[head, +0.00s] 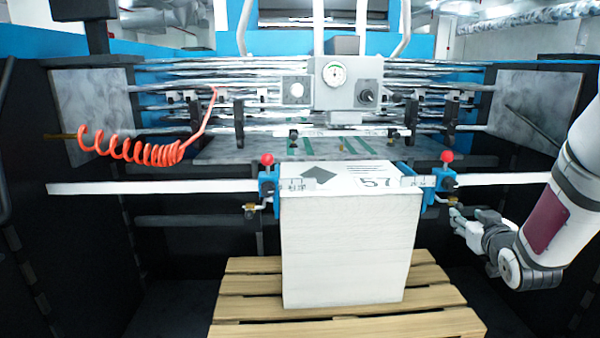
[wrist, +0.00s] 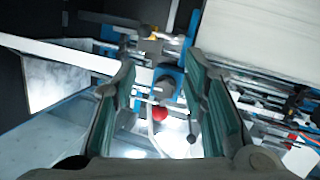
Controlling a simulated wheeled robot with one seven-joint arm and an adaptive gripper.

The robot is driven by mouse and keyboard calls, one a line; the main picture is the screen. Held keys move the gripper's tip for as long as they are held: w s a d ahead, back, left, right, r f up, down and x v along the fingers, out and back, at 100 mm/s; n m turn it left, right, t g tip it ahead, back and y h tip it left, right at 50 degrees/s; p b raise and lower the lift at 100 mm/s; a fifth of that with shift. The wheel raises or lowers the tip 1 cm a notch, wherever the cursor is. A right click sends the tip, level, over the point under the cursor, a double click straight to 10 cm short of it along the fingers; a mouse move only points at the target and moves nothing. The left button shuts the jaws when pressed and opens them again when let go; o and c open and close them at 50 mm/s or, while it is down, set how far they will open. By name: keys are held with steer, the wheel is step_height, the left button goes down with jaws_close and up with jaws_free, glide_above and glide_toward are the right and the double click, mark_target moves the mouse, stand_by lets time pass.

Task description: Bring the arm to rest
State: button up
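My gripper (head: 466,222) is at the right in the head view, at the end of my bent arm. It hangs just right of the blue side clamp with a red knob (head: 447,157). In the wrist view the two green-padded fingers of my gripper (wrist: 165,95) stand wide apart with nothing between them. Beyond them show a blue clamp (wrist: 168,85) and a red knob (wrist: 160,113); I cannot tell the exact distance. My gripper appears clear of the white stack (head: 345,250).
The white stack stands on a wooden pallet (head: 245,290) between two blue clamps on a white rail (head: 150,187). A coiled red hose (head: 130,150) hangs at the left. The machine's dark side panel is near my arm at the right. Free air lies in front of the stack.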

steer(key=s+a+r+g, duration=0.3)
steer(key=s+a+r, duration=0.1)
steer(key=s+a, duration=0.15)
steer(key=s+a+g+y, duration=0.1)
steer(key=s+a, duration=0.4)
steer(key=s, duration=0.5)
steer(key=s+a+g+y, duration=0.1)
steer(key=s+a+g, duration=0.3)
steer(key=s, duration=0.6)
steer(key=s+a+r+g+y, duration=0.1)
steer(key=s+a+g, duration=0.2)
steer(key=s+a, duration=0.4)
steer(key=s, duration=0.4)
steer(key=shift+a, duration=0.35)
steer(key=shift+r, duration=0.15)
